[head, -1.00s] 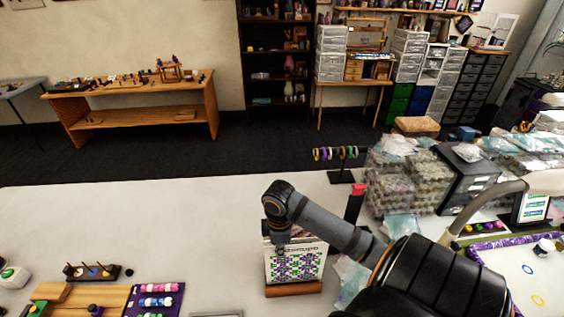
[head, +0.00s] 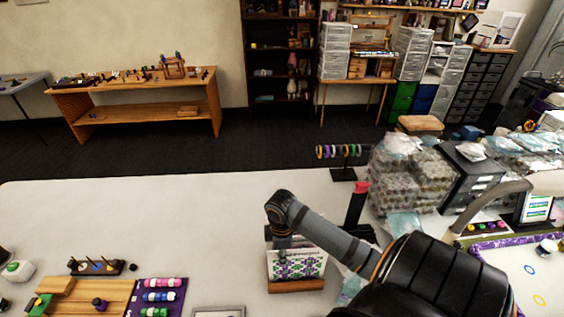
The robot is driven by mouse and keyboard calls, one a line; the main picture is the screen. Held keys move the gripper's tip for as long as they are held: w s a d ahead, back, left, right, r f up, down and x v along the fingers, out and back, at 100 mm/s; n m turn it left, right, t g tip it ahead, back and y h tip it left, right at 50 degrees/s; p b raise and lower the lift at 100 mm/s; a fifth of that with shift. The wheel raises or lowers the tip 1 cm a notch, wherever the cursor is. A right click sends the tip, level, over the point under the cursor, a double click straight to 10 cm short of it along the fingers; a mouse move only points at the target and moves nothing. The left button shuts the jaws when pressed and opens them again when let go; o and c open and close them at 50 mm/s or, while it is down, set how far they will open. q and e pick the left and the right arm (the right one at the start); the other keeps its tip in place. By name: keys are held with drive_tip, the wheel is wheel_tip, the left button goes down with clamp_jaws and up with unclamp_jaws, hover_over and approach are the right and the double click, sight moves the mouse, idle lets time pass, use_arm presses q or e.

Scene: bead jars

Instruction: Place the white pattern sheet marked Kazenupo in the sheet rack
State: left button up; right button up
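A white pattern sheet (head: 297,267) with a purple and green pattern stands upright at the wooden sheet rack (head: 297,286) on the white table. Lettering near its top edge is partly covered by my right arm and too small to read. My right arm reaches in from the lower right and bends down at the sheet's top. The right gripper (head: 282,243) is mostly hidden by its own wrist, so I cannot tell whether its fingers are shut on the sheet. My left gripper is not in view.
A bracelet stand (head: 342,173) and a black post with a red top (head: 357,203) stand behind the rack. Bagged beads (head: 411,181) are piled to the right. Wooden boards (head: 85,298) and a purple bead tray (head: 158,296) lie front left. The table's middle left is clear.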

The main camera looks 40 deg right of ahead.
wheel_tip(320, 180, up, 12)
drive_tip(key=shift+r, duration=0.15)
idle(0.3)
idle(0.5)
